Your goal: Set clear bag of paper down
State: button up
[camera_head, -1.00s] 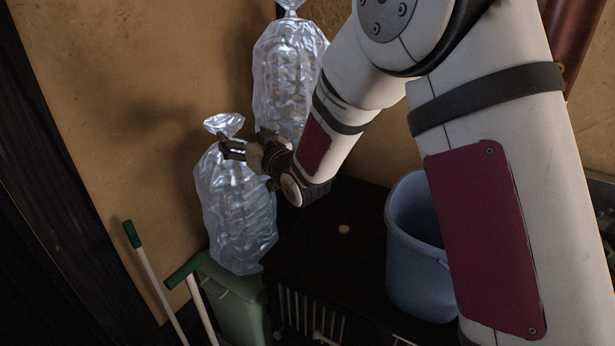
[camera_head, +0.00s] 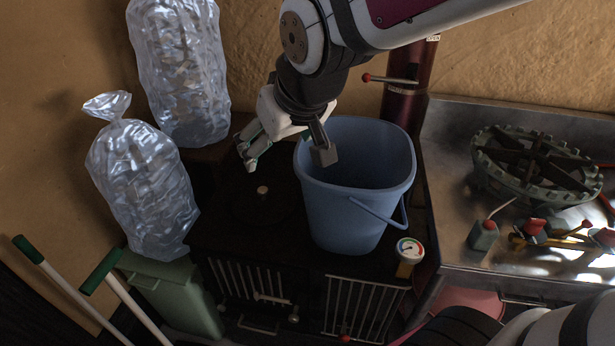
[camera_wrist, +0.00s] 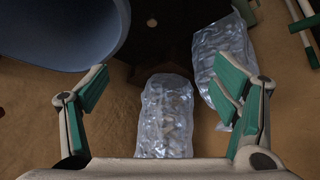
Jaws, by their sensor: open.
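Two clear bags with pale, crinkled contents stand at the left. The front bag (camera_head: 145,190), tied at its neck, appears to rest upright on the lid of a green bin (camera_head: 172,295); it also shows in the wrist view (camera_wrist: 222,70). The other bag (camera_head: 182,75) stands behind it against the wall, and shows in the wrist view (camera_wrist: 166,118). My gripper (camera_head: 285,152) is open and empty, above the dark stove top, right of both bags and beside the blue bucket's left rim. Its spread fingers (camera_wrist: 165,100) hold nothing in the wrist view.
The blue bucket (camera_head: 345,215) stands on the dark stove (camera_head: 225,235), with a gauge (camera_head: 408,252) at the front right. A metal counter (camera_head: 450,170) with a green wheel-like part and small tools is at the right. Green-ended handles (camera_head: 65,280) lean at lower left.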

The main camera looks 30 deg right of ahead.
jog(key=s+d+f+g, duration=0.1)
jog(key=s+g, duration=0.2)
jog(key=s, duration=0.9)
jog(key=s+d+f+m+g, duration=0.1)
jog(key=s+g, duration=0.1)
jog(key=s, duration=1)
jog(key=shift+d+f+g, duration=0.35)
jog(key=shift+g, duration=0.05)
jog(key=shift+w+a, duration=0.1)
jog(key=shift+w, duration=0.05)
